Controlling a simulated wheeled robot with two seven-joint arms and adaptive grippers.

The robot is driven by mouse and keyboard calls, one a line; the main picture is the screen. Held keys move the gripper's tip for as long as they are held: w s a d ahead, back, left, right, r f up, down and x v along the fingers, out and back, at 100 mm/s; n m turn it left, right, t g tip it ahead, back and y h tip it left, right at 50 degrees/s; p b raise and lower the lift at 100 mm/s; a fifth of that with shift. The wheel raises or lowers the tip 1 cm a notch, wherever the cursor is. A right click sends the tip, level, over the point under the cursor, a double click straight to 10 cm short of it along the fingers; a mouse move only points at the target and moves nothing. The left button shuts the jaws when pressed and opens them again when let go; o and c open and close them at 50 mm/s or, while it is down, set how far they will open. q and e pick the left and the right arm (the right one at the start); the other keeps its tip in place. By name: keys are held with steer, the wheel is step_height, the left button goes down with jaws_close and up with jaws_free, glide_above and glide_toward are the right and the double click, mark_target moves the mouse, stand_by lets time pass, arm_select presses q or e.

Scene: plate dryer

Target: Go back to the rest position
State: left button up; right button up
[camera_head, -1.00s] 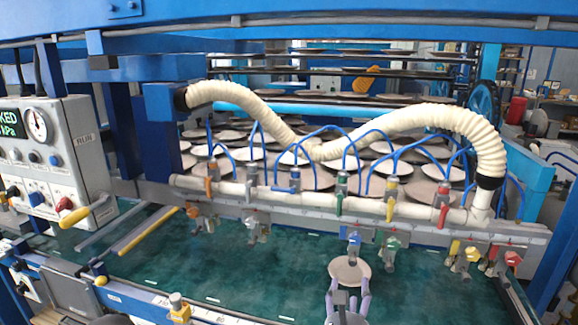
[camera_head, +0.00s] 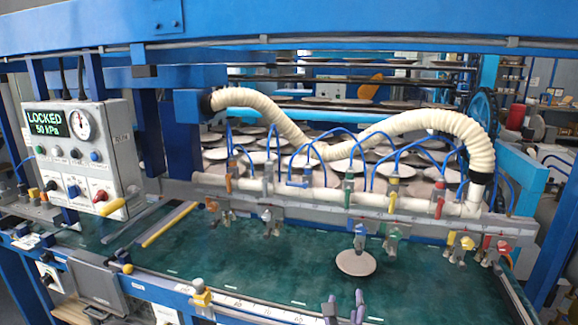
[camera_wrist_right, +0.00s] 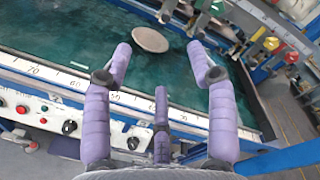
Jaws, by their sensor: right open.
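My right gripper (camera_head: 345,310) shows at the bottom edge of the head view, with purple fingers. In the right wrist view its fingers (camera_wrist_right: 163,75) are spread wide, with nothing between them. A round beige plate (camera_head: 356,262) lies on the green bed (camera_head: 250,262) below a blue-topped suction fitting (camera_head: 360,236). The plate also shows beyond the fingers in the right wrist view (camera_wrist_right: 150,40), clearly apart from them. My left gripper is not in view.
A control panel (camera_head: 85,150) at the left reads LOCKED 50 kPa. A rail of valves (camera_head: 400,225) spans the bed, with a cream hose (camera_head: 400,125) above it. The machine's front edge (camera_wrist_right: 60,85) carries a ruler scale and knobs.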

step_height(320, 180, down, 25)
steer(key=a+n+g+y+p, duration=0.2)
steer(key=n+g+y+p, duration=0.4)
steer(key=n, duration=0.9)
steer(key=s+f+n+g+y, duration=0.1)
steer(key=s+f+n+g, duration=0.4)
steer(key=s+f, duration=0.3)
steer(key=s+a+f+n+g, duration=0.1)
steer(key=s+f+n+g, duration=0.4)
steer(key=s+f, duration=0.4)
steer(key=s, duration=0.3)
steer(key=shift+s+y+p, duration=0.3)
steer(key=shift+y+p, duration=0.05)
steer(key=shift+y, duration=0.05)
